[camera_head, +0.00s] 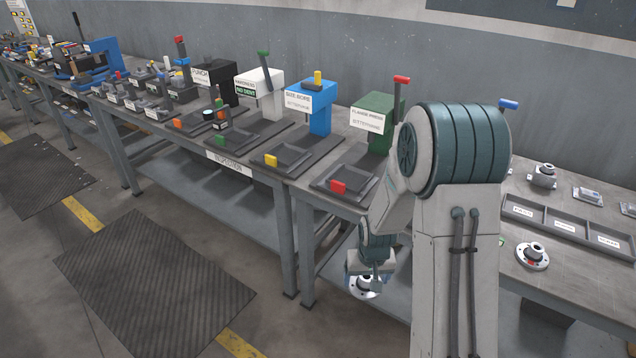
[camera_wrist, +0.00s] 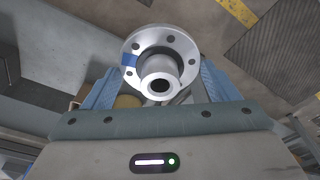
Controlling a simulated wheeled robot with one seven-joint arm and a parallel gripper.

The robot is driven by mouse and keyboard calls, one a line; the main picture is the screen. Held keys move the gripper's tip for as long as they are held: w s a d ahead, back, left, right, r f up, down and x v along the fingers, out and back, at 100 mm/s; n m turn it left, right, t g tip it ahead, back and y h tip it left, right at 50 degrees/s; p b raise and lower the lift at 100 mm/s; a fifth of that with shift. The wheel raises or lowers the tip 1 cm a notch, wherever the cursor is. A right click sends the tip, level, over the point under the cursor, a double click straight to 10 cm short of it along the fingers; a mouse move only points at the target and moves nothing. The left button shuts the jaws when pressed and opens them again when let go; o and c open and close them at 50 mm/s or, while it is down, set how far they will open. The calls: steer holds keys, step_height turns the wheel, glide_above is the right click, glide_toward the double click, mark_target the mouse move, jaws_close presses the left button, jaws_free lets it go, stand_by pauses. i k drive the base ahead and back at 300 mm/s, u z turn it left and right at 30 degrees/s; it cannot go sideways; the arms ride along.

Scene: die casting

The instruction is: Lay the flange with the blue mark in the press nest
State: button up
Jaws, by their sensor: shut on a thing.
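My gripper (camera_head: 366,279) hangs low in front of the bench edge, shut on a silver flange (camera_head: 362,290). In the wrist view the flange (camera_wrist: 160,60) sits between the blue fingers of my gripper (camera_wrist: 158,85), its hub toward the camera, with a blue mark (camera_wrist: 129,60) on its rim at the left. The green flange press (camera_head: 374,122) stands on the bench, with a lever ending in a red handle. Its flat grey nest tray (camera_head: 330,179) lies before it, with a red block (camera_head: 338,187) at the front. My arm hides part of this area.
Another flange (camera_head: 533,256) with a red mark lies on the right bench, near a labelled divided tray (camera_head: 560,224). Blue (camera_head: 311,106), white and black stations stand left of the press. The floor before the bench is open, with dark mats (camera_head: 150,280).

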mark_target(348, 182)
steer(key=u, duration=2.2)
steer(key=i, duration=1.2)
steer(key=z, duration=3.55)
steer(key=i, duration=0.15)
steer(key=u, duration=0.2)
